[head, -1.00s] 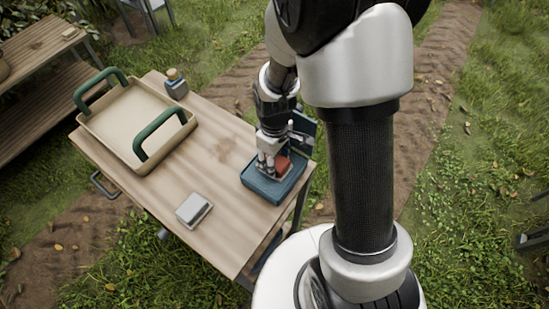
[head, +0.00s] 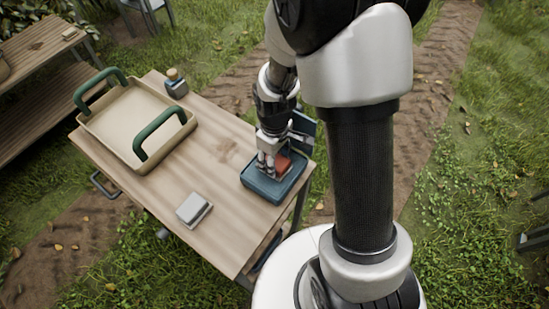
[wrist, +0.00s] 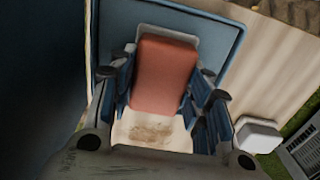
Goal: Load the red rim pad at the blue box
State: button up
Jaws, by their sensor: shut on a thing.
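The red pad (head: 283,164) shows beside my fingers in the head view, within the outline of the blue box. In the wrist view the red pad (wrist: 165,75) lies between my two fingers, with a grey edge around its top. My gripper (head: 267,168) points down over the blue box (head: 262,190) and is shut on the red pad. The blue box stands at the table's right end, with an upright blue panel at its back. It also fills the upper wrist view (wrist: 222,40). Whether the pad touches the box floor is hidden.
A beige tray (head: 107,147) with green handles stands at the table's left. A small bottle (head: 176,85) is at the back, and a grey-white block (head: 192,209) lies near the front.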

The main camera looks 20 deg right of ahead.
jog(key=shift+r+p, duration=2.8)
jog(key=shift+r, duration=0.7)
jog(key=shift+f, duration=0.1)
